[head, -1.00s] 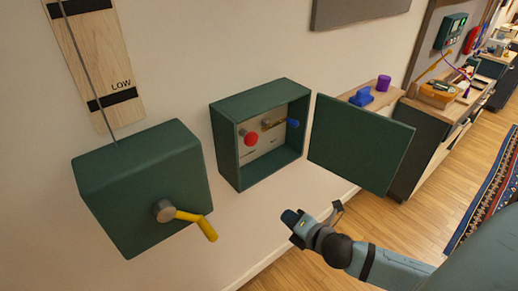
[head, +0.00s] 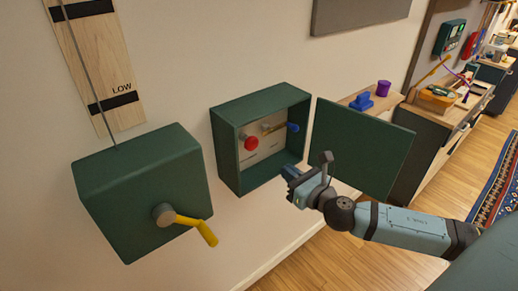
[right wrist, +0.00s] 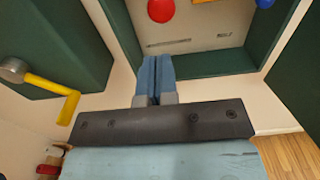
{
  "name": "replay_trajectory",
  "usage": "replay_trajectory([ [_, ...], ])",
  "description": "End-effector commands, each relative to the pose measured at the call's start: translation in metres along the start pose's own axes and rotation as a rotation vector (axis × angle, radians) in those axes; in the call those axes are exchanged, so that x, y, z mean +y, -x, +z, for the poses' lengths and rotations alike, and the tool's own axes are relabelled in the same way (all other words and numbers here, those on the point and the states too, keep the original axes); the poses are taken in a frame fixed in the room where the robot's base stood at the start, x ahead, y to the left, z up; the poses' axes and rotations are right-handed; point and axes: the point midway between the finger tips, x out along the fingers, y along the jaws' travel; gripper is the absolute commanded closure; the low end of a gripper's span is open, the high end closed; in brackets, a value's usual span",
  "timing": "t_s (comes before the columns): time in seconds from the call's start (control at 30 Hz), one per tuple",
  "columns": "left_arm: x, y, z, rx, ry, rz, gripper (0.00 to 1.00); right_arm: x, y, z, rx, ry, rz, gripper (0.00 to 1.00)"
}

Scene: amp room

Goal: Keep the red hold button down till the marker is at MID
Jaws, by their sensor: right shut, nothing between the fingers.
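The red hold button (head: 250,143) sits inside an open green wall box (head: 226,163), on its back panel. It also shows at the top of the right wrist view (right wrist: 161,10). My right gripper (head: 291,177) is shut and empty, in front of the box's lower right edge. In the right wrist view its closed fingers (right wrist: 157,72) point at the box opening, below the button and apart from it. The wooden marker board (head: 98,60) shows a LOW label and black bands; MID and the marker cannot be made out. My left gripper is not in view.
A blue-tipped lever (head: 291,127) is right of the button. The box's green door (head: 360,148) stands open to the right. A green housing (head: 140,190) with a yellow crank (head: 195,222) is at left. A cabinet (head: 410,150) stands beyond the door.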

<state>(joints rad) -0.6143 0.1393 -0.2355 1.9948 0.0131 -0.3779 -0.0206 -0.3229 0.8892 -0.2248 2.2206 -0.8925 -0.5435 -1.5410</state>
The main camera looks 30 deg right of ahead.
Motion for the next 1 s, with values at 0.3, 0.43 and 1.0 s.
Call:
replay_trajectory([
  [0.3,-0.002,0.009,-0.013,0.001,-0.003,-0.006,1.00,0.000,-0.057,0.005,-0.004,-0.002,-0.001,1.00],
  [0.43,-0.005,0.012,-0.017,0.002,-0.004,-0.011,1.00,0.000,-0.081,0.004,-0.003,-0.001,0.000,1.00],
  [1.0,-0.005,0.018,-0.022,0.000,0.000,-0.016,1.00,0.001,-0.121,0.000,0.001,-0.001,0.001,1.00],
])
